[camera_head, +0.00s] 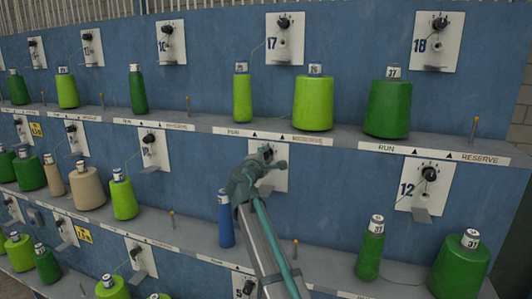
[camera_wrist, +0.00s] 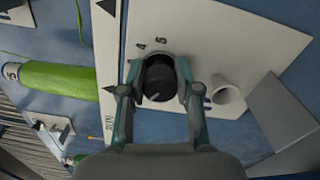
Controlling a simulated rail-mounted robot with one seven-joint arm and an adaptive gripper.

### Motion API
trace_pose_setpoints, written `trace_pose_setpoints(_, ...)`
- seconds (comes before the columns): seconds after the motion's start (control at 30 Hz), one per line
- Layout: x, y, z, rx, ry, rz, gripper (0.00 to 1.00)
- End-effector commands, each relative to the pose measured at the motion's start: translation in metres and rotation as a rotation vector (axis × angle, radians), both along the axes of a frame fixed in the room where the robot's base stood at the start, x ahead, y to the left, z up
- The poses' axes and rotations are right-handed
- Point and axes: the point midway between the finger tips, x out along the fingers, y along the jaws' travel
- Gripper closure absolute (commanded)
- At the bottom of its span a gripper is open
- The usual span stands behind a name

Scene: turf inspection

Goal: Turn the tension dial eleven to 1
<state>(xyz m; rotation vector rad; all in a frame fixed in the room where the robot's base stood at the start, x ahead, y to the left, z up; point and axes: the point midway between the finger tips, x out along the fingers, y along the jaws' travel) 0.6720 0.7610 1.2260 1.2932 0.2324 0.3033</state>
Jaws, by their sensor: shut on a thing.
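The tension dial (camera_wrist: 160,90) is a round black knob on a white plate (camera_wrist: 205,45) in the wrist view. The numerals 4 and 5 show on the plate beside it. My gripper (camera_wrist: 158,76) is shut on the dial, one finger on each side of it. In the head view my gripper (camera_head: 262,163) is at a white plate (camera_head: 282,182) in the middle row, left of the plate marked 12 (camera_head: 421,190). There my gripper covers most of the dial and the plate's number. The dial's pointer and setting cannot be made out clearly.
A white tube-like guide (camera_wrist: 226,91) and a grey metal tab (camera_wrist: 284,108) sit right of the dial. A green yarn cone (camera_wrist: 60,78) lies left in the wrist view. A blue spool (camera_head: 225,220) stands beside my arm. Shelves with several green cones surround it.

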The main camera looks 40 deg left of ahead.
Motion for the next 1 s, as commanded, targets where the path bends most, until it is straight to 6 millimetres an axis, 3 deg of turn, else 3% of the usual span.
trace_pose_setpoints(0.4,-0.0005,0.0001,0.0018,-0.268,-0.098,0.000,1.00)
trace_pose_setpoints(1.0,-0.0003,0.0003,0.0005,-0.343,-0.127,0.000,1.00)
